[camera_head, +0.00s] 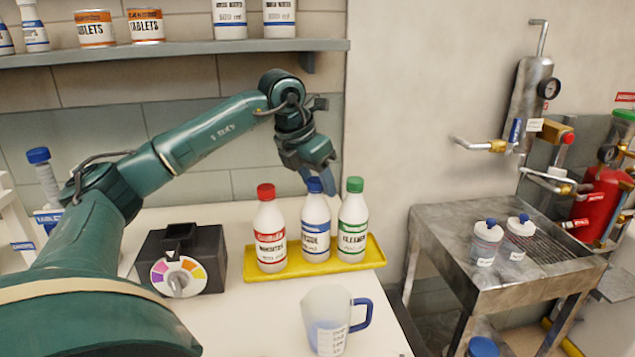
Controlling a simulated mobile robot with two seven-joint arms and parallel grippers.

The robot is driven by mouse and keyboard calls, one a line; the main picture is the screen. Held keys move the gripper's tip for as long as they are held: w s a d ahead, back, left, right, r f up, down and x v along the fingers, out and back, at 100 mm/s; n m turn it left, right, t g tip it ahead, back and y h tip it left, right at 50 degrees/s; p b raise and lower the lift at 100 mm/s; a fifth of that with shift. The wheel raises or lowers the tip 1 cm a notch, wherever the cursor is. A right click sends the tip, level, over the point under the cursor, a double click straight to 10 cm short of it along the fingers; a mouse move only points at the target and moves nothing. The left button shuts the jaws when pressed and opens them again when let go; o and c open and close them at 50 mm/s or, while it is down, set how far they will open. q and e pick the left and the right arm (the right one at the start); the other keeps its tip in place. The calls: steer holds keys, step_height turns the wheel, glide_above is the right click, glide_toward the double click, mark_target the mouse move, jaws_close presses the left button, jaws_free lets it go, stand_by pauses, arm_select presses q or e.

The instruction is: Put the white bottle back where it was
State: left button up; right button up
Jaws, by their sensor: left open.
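Three white bottles stand upright in a row on a yellow tray (365,258): a red-capped bottle (269,228), a blue-capped bottle (316,226) and a green-capped bottle (353,224). My left gripper (320,180) is open, pointing down at the blue cap of the middle bottle. The gripper partly overlaps the space around that cap, and I cannot tell whether its fingers touch it. My right gripper is not in view.
A measuring jug (330,318) with a blue handle and blue liquid stands in front of the tray. A black box (181,258) with a coloured dial is on the left. A shelf (180,50) with containers runs above. A metal table (470,240) stands right, beyond a gap.

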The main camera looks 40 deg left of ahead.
arm_select(q)
steer(key=v, duration=1.1)
steer(key=shift+r, duration=0.1)
